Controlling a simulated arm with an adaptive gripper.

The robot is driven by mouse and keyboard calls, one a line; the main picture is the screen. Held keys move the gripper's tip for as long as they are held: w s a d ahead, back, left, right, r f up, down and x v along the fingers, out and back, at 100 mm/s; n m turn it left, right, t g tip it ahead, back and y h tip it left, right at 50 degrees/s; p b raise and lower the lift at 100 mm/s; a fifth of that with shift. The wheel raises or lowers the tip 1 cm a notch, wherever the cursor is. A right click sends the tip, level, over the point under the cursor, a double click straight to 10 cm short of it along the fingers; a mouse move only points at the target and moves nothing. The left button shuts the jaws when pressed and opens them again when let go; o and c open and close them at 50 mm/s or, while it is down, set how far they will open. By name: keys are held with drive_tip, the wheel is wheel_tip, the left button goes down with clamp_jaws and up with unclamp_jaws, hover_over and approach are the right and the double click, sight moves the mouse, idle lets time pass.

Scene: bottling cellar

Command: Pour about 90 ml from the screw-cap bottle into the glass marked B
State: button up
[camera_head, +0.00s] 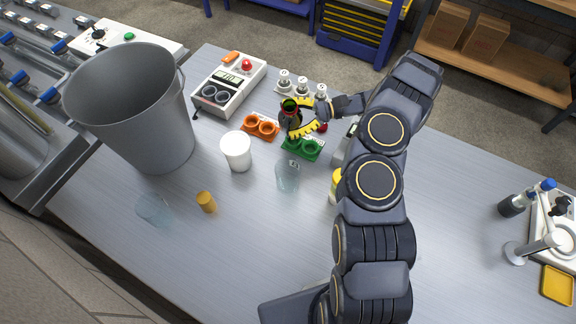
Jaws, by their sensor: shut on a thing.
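My gripper (303,117) has yellow fingers and is shut on a dark bottle (289,112) with a green ring at its top and a reddish patch. It holds the bottle above the green twin-cup holder; the bottle's exact tilt and contents are hard to tell. A clear glass (287,178) stands on the table in front of the gripper, with a small pale mark near its rim. Another clear glass (152,208) is at the front left. I cannot read a letter on either glass. No stream of liquid shows.
A large grey bucket (135,110) stands at left. Near it are a white cup (237,152), an orange cylinder (206,202), orange (260,126) and green (302,149) holders, and a meter box (229,84). A yellow item (335,186) is partly behind my arm. Front-centre table is clear.

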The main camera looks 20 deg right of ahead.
sight(290, 124)
drive_tip(key=shift+s+a+f+n+h, duration=0.15)
drive_tip(key=shift+n+h, duration=0.25)
drive_tip(key=shift+n, duration=0.7)
drive_tip(key=shift+w+d+f+n+t, duration=0.2)
drive_tip(key=shift+w+f+n+t, duration=0.25)
drive_tip(key=shift+n, duration=0.35)
drive_tip(key=shift+w+d+f+n+h, duration=0.15)
drive_tip(key=shift+f+n, duration=0.1)
drive_tip(key=shift+f, duration=0.25)
drive_tip(key=shift+w+a+f+n+h, duration=0.15)
drive_tip(key=shift+f+n, duration=0.1)
drive_tip(key=shift+f, duration=0.2)
drive_tip(key=shift+w+d+f+n+t+h, duration=0.15)
drive_tip(key=shift+w+f+n+t+h, duration=0.2)
drive_tip(key=shift+n, duration=0.35)
drive_tip(key=shift+w+d+f+n+t+h, duration=0.15)
drive_tip(key=shift+f+n+t, duration=0.2)
drive_tip(key=shift+n, duration=0.35)
drive_tip(key=shift+s+r+n, duration=0.2)
drive_tip(key=shift+r+n, duration=0.2)
drive_tip(key=shift+r, duration=0.15)
drive_tip(key=shift+s+a+r+n, duration=0.1)
drive_tip(key=shift+r+n, duration=0.15)
drive_tip(key=shift+n, duration=0.05)
drive_tip(key=shift+r+n+t, duration=0.35)
drive_tip(key=shift+r+n, duration=0.15)
drive_tip(key=shift+r, duration=0.15)
drive_tip(key=shift+w+r, duration=0.15)
drive_tip(key=shift+w, duration=0.35)
